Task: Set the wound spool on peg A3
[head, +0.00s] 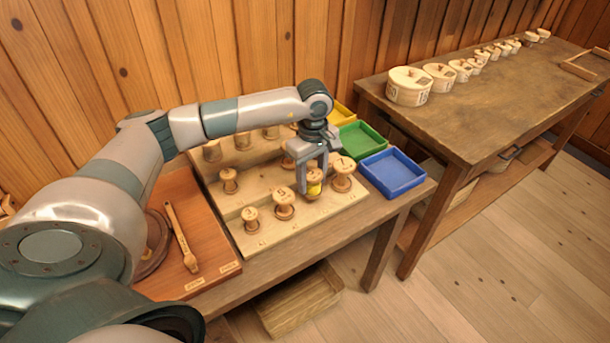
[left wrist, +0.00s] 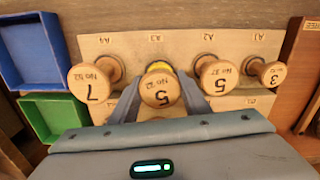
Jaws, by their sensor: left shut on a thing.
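The wound spool (head: 314,188), with yellow thread around its middle, is between the fingers of my left gripper (head: 313,179), which is shut on it. In the left wrist view its top (left wrist: 160,88) is marked 5, and it lines up with the A3 label (left wrist: 155,38) on the pale peg board (left wrist: 125,44). The spool is upright at the front row of the board. It hides the peg below it, so I cannot tell whether it rests fully down. My right gripper is not in view.
A spool marked 7 (left wrist: 92,83) stands close on one side and another marked 5 (left wrist: 218,78) on the other. A spool marked 3 (left wrist: 271,75) is farther along. Green (head: 362,140) and blue (head: 392,174) trays lie beside the board.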

